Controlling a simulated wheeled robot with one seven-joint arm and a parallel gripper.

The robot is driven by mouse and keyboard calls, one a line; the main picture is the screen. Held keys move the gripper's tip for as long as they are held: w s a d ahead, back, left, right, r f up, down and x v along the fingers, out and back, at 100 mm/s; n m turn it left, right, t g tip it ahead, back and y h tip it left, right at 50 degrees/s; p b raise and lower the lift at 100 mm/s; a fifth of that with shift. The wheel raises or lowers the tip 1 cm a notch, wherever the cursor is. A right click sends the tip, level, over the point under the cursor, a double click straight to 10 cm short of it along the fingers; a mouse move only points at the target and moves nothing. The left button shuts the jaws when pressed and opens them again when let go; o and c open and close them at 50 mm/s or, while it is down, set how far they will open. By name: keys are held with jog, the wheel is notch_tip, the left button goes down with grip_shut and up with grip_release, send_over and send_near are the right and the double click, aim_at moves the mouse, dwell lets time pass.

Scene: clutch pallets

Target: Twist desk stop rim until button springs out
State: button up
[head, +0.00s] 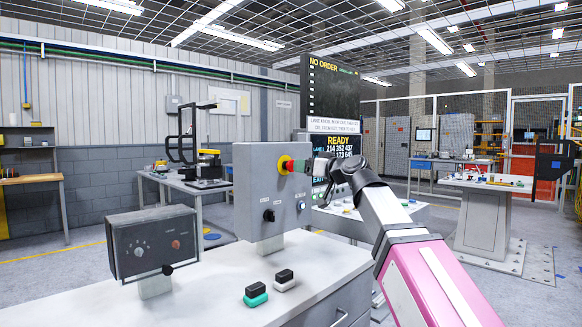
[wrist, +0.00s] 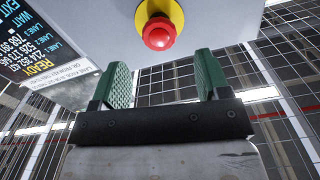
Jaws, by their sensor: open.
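The desk stop is a red mushroom button (head: 285,165) with a yellow collar, on the upper right of the grey control box (head: 262,220) on the desk. In the wrist view the red button (wrist: 158,33) and yellow collar (wrist: 172,10) show at the top centre, just beyond the fingertips. My gripper (head: 297,165) is right beside the button in the head view. In the wrist view its green-padded fingers (wrist: 163,78) are spread apart with nothing between them. Whether the button is pressed in or out cannot be told.
The box also carries a black knob (head: 269,215) and a small lit button (head: 300,206). A dark panel box (head: 153,245) stands to the left. Two small blocks, one green-based (head: 255,296), lie on the white desk top (head: 215,285). A display (head: 335,150) stands behind.

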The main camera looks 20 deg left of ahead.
jog(key=x, duration=0.7)
jog(key=shift+w+a, duration=0.1)
